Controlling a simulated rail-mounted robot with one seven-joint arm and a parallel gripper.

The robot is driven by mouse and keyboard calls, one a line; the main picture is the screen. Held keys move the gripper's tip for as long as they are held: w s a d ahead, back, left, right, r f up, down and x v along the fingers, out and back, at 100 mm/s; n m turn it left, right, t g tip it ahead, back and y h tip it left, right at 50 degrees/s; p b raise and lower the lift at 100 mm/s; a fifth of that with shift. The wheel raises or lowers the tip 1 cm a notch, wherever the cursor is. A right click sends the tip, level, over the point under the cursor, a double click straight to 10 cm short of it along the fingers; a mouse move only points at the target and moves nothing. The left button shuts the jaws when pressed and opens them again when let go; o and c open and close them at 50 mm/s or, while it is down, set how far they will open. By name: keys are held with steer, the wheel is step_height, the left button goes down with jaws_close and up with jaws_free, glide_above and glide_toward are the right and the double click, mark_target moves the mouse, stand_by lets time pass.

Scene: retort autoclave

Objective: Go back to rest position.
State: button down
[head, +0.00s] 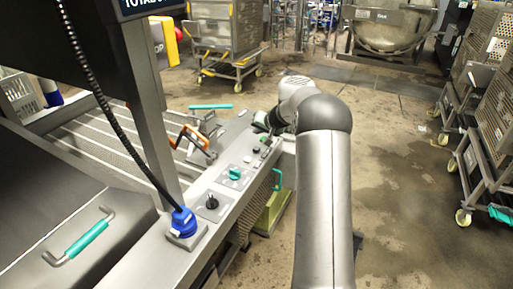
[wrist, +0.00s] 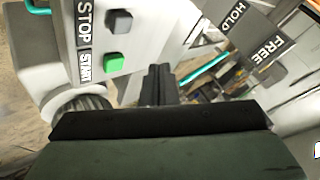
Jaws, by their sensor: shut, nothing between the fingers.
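My gripper (wrist: 158,84) is shut and empty, its dark fingers together in the middle of the wrist view. In the wrist view, a green START button (wrist: 113,62) and a dark STOP button (wrist: 119,21) are on a pale panel to the left of the fingers. A HOLD/FREE label (wrist: 254,34) is to the right. In the head view, my gripper (head: 262,120) is small and partly hidden by my arm, at the far end of the control ledge (head: 205,225). I cannot tell whether it touches anything.
The ledge carries a teal knob (head: 235,173), a black knob (head: 211,203) and a blue connector (head: 183,220) with a coiled cable. An orange-handled clamp (head: 195,141) stands left of it. Wheeled racks (head: 484,120) line the right. The wet floor (head: 410,190) between is clear.

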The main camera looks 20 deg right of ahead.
stand_by(0.6)
steer(key=s+a+r+n+g, duration=0.2)
steer(key=s+a+r, duration=0.1)
steer(key=s+a, duration=0.65)
steer(key=s+a+r+n+g, duration=0.2)
steer(key=s+a+r+g, duration=0.15)
steer(key=s+a, duration=0.6)
steer(key=s+a+f+n+g+h, duration=0.1)
steer(key=s+a, duration=0.1)
steer(key=s, duration=1.2)
steer(key=s+a+f+n+g+h, duration=0.1)
steer(key=s+g, duration=0.1)
steer(key=s, duration=1.3)
steer(key=shift+a+f, duration=0.2)
steer(key=shift+a, duration=0.2)
steer(key=c, duration=2.1)
jaws_free()
steer(key=shift+c, duration=0.2)
